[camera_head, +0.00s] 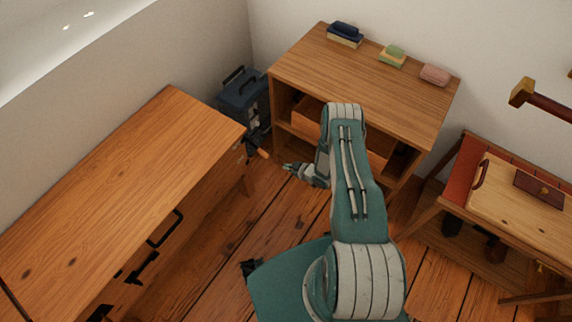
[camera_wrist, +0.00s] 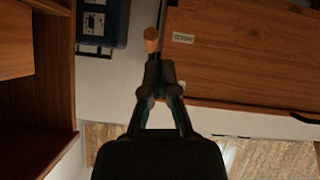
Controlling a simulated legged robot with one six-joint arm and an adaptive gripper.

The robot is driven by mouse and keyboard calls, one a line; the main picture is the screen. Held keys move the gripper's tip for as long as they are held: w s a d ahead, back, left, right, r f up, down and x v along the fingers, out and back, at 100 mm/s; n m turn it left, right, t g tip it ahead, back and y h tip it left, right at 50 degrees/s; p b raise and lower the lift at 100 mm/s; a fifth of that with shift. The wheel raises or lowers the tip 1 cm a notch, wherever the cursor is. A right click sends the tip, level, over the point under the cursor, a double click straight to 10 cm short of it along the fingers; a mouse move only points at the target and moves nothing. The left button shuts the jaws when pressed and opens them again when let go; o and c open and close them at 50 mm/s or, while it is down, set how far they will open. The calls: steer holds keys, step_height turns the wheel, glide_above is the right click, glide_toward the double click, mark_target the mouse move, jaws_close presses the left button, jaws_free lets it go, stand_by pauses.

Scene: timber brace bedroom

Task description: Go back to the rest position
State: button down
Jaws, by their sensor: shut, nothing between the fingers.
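My gripper (camera_head: 288,167) is shut and empty. In the head view it points left, over the gap between the wooden desk and the shelf unit. In the wrist view its closed fingertips (camera_wrist: 159,68) meet at the middle. The orange end of a dark-shafted tool (camera_wrist: 151,36) shows just beyond the fingertips there; whether they touch it I cannot tell. In the head view this tool (camera_head: 262,152) sticks out from the desk's end, a little left of my gripper, with a gap between them.
The desk (camera_head: 120,190) fills the left. The shelf unit (camera_head: 370,80), with several small items on top, stands behind my arm. A dark blue toolbox (camera_head: 243,90) sits in the corner. A bench with a case (camera_head: 500,195) is at right. Some plank floor (camera_head: 225,255) is clear.

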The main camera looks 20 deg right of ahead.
steer(key=w+d+r+h, duration=0.1)
steer(key=w+d+r, duration=0.15)
steer(key=r, duration=0.35)
steer(key=w+d+r+m+h, duration=0.1)
steer(key=w+r+h, duration=0.1)
steer(key=w+r, duration=0.35)
steer(key=w+d+r+h, duration=0.1)
steer(key=w+r, duration=0.1)
steer(key=r, duration=0.6)
step_height(320, 180, up, 14)
steer(key=m+h, duration=0.2)
steer(key=s+a+r+m+g+h, duration=0.1)
steer(key=s+a+r+m, duration=0.1)
steer(key=s+r, duration=0.9)
steer(key=s+a+r+m+g+h, duration=0.1)
steer(key=s+a+r+m, duration=0.35)
steer(key=r, duration=1.05)
steer(key=s+a+r+g+y, duration=0.1)
steer(key=s+a, duration=0.1)
steer(key=s, duration=0.9)
steer(key=s+a+r+g, duration=0.1)
steer(key=s+a+r, duration=0.1)
steer(key=s, duration=0.9)
steer(key=shift+s+a+r+y, duration=0.15)
steer(key=shift+s+a+y, duration=0.1)
steer(key=shift+a+y, duration=0.15)
